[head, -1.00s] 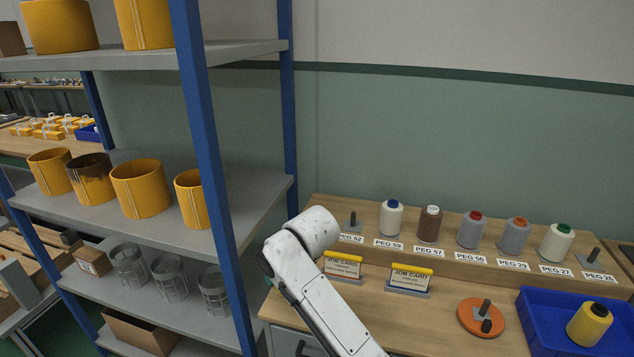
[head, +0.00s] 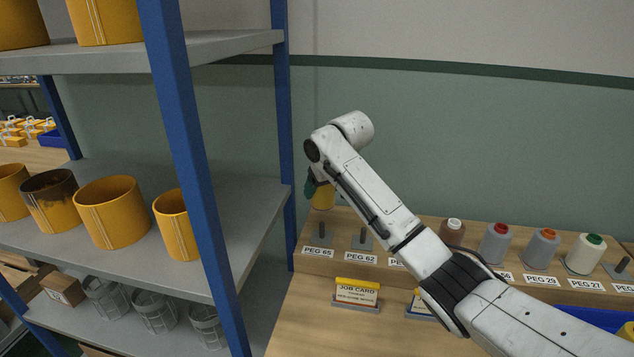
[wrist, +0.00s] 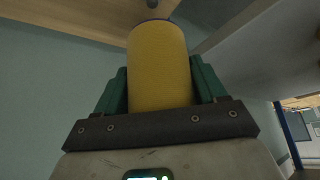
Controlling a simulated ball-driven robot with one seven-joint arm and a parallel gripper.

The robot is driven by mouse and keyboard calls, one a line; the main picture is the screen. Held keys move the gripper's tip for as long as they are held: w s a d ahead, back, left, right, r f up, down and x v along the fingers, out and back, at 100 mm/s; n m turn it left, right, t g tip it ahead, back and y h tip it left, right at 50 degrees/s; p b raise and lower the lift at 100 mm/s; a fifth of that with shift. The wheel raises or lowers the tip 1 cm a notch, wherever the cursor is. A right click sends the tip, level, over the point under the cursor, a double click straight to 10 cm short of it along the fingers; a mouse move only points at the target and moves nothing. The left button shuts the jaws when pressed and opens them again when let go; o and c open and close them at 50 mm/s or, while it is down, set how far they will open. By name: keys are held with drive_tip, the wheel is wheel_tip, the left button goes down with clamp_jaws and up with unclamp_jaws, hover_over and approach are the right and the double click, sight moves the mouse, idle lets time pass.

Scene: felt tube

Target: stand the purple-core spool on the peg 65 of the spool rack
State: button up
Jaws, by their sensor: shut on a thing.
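My gripper (head: 312,185) is shut on a yellow spool (head: 323,196), held upright in the air over the left end of the spool rack (head: 340,268). In the wrist view the spool (wrist: 159,65) sits between the green fingers; a thin dark bluish-purple rim shows at its far end. The core is mostly hidden. Peg 65 (head: 322,231) is a bare grey peg behind its label, just below the spool in the head view. A gap appears between them, though exact alignment in depth cannot be told.
Bare peg 62 (head: 362,238) stands right of peg 65. White, brown and grey spools fill pegs farther right, partly behind my arm. A blue shelf post (head: 281,130) and grey shelf stand close on the left. A job card (head: 356,293) stands in front.

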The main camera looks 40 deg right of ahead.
drive_tip(key=b, duration=0.5)
hover_over(322, 223)
drive_tip(key=shift+w+d+f, duration=0.1)
drive_tip(key=shift+f, duration=2.35)
drive_tip(key=shift+p, duration=0.7)
drive_tip(key=shift+f, duration=0.2)
drive_tip(key=shift+f+b, duration=1.1)
drive_tip(key=shift+f, duration=1.7)
drive_tip(key=o, duration=1.4)
drive_tip(key=shift+f, duration=0.1)
drive_tip(key=shift+c, duration=0.2)
